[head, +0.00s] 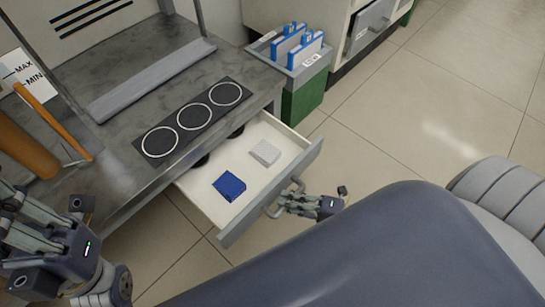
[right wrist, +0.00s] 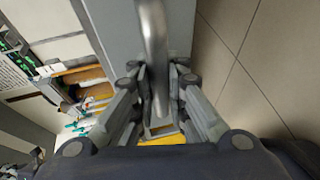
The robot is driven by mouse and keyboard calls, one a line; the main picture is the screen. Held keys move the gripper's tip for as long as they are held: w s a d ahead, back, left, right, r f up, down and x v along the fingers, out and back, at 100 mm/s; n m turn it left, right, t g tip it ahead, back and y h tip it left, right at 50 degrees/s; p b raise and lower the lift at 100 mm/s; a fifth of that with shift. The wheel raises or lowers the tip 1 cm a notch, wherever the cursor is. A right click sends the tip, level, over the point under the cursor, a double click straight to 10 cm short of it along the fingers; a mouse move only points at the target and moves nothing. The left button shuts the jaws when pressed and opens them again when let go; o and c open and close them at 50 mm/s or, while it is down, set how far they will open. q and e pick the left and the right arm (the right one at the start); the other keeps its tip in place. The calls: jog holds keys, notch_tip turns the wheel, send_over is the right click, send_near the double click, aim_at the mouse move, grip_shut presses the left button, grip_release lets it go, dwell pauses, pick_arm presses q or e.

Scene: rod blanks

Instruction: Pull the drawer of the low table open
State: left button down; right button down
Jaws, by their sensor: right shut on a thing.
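The low table (head: 110,187) has a grey stone-like top at the left of the head view. Its drawer (head: 207,207) stands open, pulled out well past the table edge. A blue block (head: 229,186) and a light grey block (head: 265,153) lie inside it. The drawer front carries a metal bar handle (head: 271,211), which also shows in the right wrist view (right wrist: 153,40). My right gripper (head: 290,203) is shut on the handle, its fingers on both sides of the bar (right wrist: 157,100). My left gripper (head: 38,207) is at the lower left, empty as far as I see; its fingertips are partly cut off.
A black plate with three white rings (head: 194,118) lies on the tabletop. A grey-topped green bin (head: 304,98) holding blue-and-white items stands behind the drawer. A cabinet (head: 338,31) is at the back. Tiled floor (head: 420,120) is free to the right.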

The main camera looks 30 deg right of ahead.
jog(key=shift+s+d+p, duration=0.15)
jog(key=shift+s+d, duration=0.15)
jog(key=shift+s, duration=0.55)
jog(key=shift+s+d+p, duration=0.2)
jog(key=shift+s+d, duration=0.05)
jog(key=shift+s, duration=0.6)
jog(key=shift+s+d+p, duration=0.15)
jog(key=shift+s+d, duration=0.15)
jog(key=shift+s, duration=0.55)
jog(key=c, duration=1.6)
grip_release()
jog(key=shift+o, duration=0.2)
jog(key=v, duration=1.2)
jog(key=shift+w+r, duration=0.1)
jog(key=shift+r, duration=0.05)
